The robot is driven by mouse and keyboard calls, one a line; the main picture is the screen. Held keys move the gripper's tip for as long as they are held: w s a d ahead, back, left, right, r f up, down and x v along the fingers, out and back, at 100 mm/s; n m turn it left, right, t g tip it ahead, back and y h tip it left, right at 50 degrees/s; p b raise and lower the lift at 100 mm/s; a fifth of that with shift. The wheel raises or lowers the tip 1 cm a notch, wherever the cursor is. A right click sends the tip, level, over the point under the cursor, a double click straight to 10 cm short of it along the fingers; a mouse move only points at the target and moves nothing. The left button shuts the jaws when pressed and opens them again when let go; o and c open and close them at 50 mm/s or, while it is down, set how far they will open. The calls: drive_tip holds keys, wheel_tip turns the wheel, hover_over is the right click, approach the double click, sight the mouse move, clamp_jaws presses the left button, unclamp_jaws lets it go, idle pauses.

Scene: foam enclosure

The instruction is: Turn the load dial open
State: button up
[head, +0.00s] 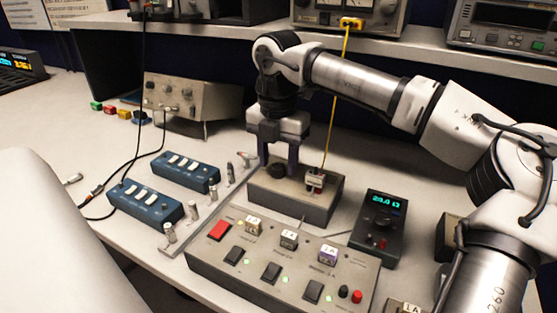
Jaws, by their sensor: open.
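A round black knob (277,171) sits on the top left of a grey metal box (297,204), and looks like the load dial. I cannot read any marking on it. My gripper (278,163) points down over the knob with its jaws open. One dark finger is at the knob's left and one at its right. I cannot tell whether either finger touches it.
A black meter (382,228) with a lit green display and its own knob stands at the right. A sloped switch panel (285,262) lies in front. Blue switch boxes (185,171) and small metal posts are at the left. A shelf of instruments crosses the back.

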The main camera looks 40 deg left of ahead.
drive_tip(key=shift+f, duration=0.5)
drive_tip(key=shift+c, duration=0.5)
drive_tip(key=c, duration=0.9)
